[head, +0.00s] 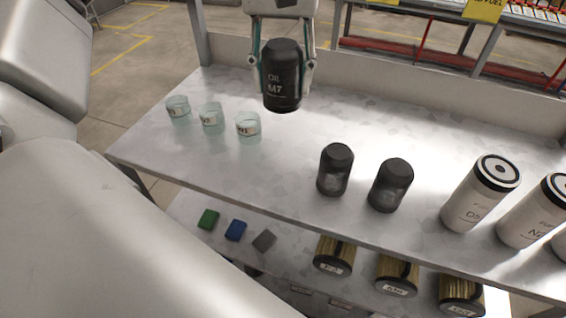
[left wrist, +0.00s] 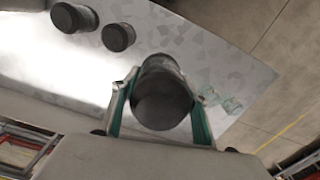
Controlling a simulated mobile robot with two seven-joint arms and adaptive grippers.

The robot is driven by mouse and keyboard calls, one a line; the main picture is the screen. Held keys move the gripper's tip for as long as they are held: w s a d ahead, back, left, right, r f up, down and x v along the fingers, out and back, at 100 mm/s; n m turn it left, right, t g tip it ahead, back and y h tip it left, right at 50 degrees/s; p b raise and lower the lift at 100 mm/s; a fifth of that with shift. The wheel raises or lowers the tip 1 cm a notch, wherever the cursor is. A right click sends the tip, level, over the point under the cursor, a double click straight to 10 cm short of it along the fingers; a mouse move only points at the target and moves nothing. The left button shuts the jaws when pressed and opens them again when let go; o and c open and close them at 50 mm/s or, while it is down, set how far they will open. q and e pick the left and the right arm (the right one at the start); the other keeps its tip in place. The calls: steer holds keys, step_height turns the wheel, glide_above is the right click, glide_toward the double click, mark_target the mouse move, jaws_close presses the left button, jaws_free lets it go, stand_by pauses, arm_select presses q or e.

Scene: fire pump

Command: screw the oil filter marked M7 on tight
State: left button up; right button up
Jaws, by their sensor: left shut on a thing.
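The black oil filter marked M7 (head: 283,76) is upright between the fingers of my left gripper (head: 284,68). The gripper is shut on it and holds it above the back part of the shelf top. In the left wrist view the filter (left wrist: 161,95) sits between the two green-lined fingers of the left gripper (left wrist: 161,110), its dark end toward the camera. The place where the filter screws on is not in view. My right gripper is not in view.
Two other black filters (head: 335,170) (head: 391,185) stand on the metal shelf top (head: 240,185). Three small glass jars (head: 211,117) stand at left, and large white canisters (head: 480,195) at right. The lower shelf holds coloured blocks (head: 235,230) and yellow pleated filters (head: 397,275).

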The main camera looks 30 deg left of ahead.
arm_select(q)
step_height(320, 180, down, 15)
steer(key=shift+f+b, duration=0.1)
steer(key=shift+b, duration=1)
step_height(320, 180, down, 3)
steer(key=shift+f, duration=0.2)
steer(key=shift+f, duration=0.2)
steer(key=o, duration=1.4)
